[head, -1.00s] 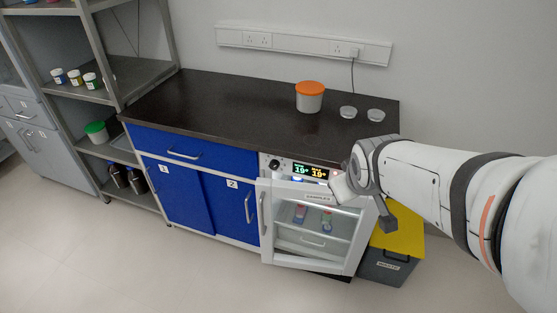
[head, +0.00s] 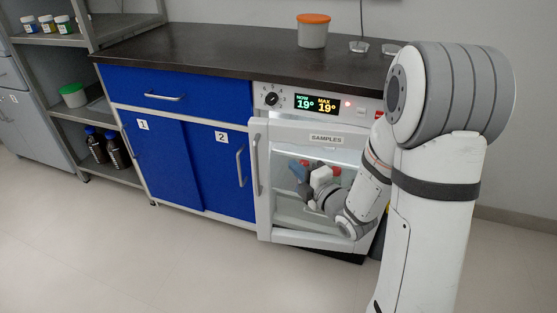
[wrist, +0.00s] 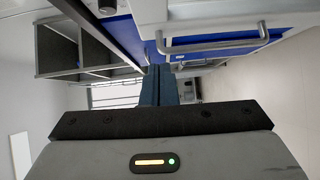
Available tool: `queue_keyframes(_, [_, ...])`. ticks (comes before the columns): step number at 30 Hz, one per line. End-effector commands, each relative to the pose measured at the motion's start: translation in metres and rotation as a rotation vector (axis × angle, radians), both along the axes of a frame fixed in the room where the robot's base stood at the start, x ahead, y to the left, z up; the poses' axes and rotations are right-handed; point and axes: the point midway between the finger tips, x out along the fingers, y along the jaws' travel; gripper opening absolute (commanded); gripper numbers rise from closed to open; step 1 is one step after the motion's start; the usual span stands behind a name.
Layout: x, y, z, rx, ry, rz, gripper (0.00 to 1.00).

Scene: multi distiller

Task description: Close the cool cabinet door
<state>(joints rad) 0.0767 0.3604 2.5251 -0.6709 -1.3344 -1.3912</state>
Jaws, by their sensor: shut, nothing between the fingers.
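The cool cabinet (head: 318,101) stands at the right end of the counter, with a lit display reading 19° twice. Its white-framed glass door (head: 285,235), labelled SAMPLES, stands ajar in the head view, its left edge out from the body. A vertical handle (head: 256,165) is on that left edge. My gripper (head: 298,170) is in front of the glass, pointing left, shut and empty. I cannot tell if it touches the door. In the wrist view its dark blue fingers (wrist: 159,85) are together. My forearm hides the door's right side.
Blue cupboard doors (head: 165,155) adjoin on the left, below a dark counter (head: 200,50). An orange-lidded tub (head: 313,32) stands on the counter. A grey shelf rack (head: 75,108) is at far left. The floor (head: 130,255) in front is clear.

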Motion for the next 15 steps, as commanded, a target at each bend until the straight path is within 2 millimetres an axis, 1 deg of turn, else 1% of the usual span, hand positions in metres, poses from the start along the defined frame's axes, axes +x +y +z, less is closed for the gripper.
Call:
queue_keyframes(1, [-0.001,0.001,-0.008,0.000,-0.017,0.009,0.00])
queue_keyframes(5, [0.002,0.006,-0.008,0.000,-0.042,0.022,0.00])
queue_keyframes(8, [0.012,0.013,-0.007,0.000,-0.044,0.025,0.00])
queue_keyframes(11, [0.028,0.024,-0.007,0.000,-0.044,0.025,0.00])
queue_keyframes(15, [0.053,0.041,-0.008,0.000,-0.043,0.024,0.00])
